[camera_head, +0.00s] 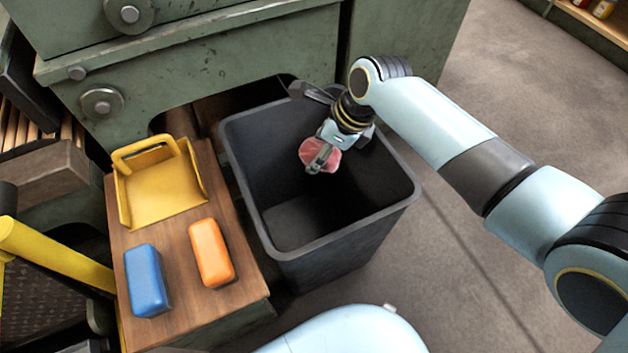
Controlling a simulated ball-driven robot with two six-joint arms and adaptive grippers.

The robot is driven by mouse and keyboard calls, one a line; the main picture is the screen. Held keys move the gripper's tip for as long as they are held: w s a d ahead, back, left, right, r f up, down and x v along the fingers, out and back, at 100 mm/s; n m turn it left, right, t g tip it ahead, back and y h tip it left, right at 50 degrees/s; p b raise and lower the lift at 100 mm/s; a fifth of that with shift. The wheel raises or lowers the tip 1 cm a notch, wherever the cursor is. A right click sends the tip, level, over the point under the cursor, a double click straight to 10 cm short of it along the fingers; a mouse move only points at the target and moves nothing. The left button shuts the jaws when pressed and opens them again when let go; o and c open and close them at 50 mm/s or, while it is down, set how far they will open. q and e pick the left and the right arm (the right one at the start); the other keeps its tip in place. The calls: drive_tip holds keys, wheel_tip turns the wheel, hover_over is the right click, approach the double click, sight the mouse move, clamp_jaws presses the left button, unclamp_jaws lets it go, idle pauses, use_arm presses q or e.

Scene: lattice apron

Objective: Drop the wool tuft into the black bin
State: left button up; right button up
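The black bin (290,252) stands on the floor, open at the top, and the part of its inside that I see looks empty. My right gripper (322,160) is over the bin opening, towards its back edge. It is shut on a small pinkish-red tuft (309,150), which shows between and beside the fingers. The gripper hides part of the tuft. I cannot tell exactly how high the tuft is above the bin's rim. My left gripper is not in view.
Left of the bin is a wooden-topped stand (190,308) with a yellow scoop-like holder (160,190), a blue block (146,280) and an orange block (211,253). A green metal machine (210,75) rises behind the bin. Open floor (540,100) lies to the right.

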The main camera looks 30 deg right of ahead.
drive_tip(key=o, duration=0.5)
drive_tip(key=shift+r, duration=0.1)
drive_tip(key=v, duration=1.1)
drive_tip(key=shift+s+d+r, duration=0.1)
drive_tip(key=shift+s+r, duration=0.05)
drive_tip(key=shift+r, duration=0.15)
